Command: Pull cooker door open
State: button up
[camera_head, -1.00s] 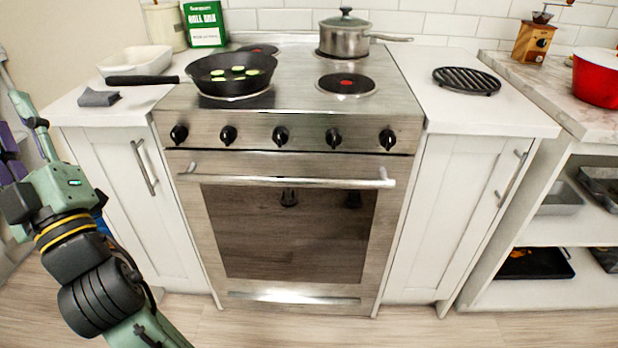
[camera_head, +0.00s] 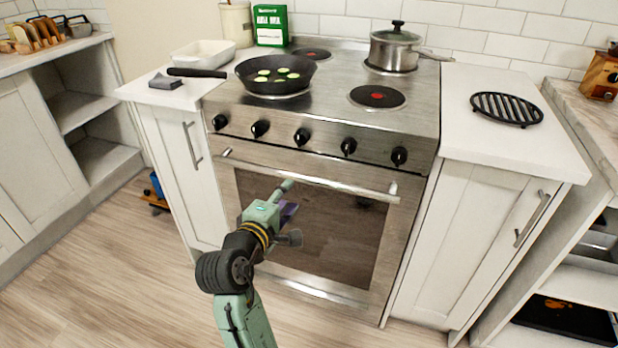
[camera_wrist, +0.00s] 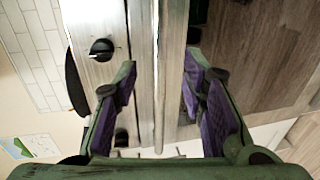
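The cooker (camera_head: 325,115) is a steel stove with its door (camera_head: 325,240) shut. The door has a dark glass window and a horizontal bar handle (camera_head: 345,186) along its top. My gripper (camera_head: 288,198) is in front of the door, near the left half of the handle. In the wrist view, my gripper (camera_wrist: 160,60) is open, and the handle bar (camera_wrist: 168,100) runs between its two purple-padded fingers. Neither finger visibly touches the bar. How deep the bar sits between the fingers is unclear.
Black knobs (camera_head: 302,137) line the cooker front above the handle. A frying pan (camera_head: 276,75) with green slices and a lidded pot (camera_head: 394,50) stand on the hob. White cabinets (camera_head: 478,235) flank the cooker. Bare wooden floor (camera_head: 120,270) lies to the left.

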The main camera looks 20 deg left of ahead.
aim_at(300, 180)
jog(key=w, duration=0.3)
jog(key=w+f+p, duration=0.1)
jog(key=w, duration=0.3)
jog(key=w+f, duration=0.1)
jog(key=w, duration=0.2)
jog(key=shift+w+d, duration=0.1)
jog(key=shift+w, duration=0.05)
jog(key=shift+c, duration=0.6)
grip_shut()
jog(key=shift+f, duration=0.1)
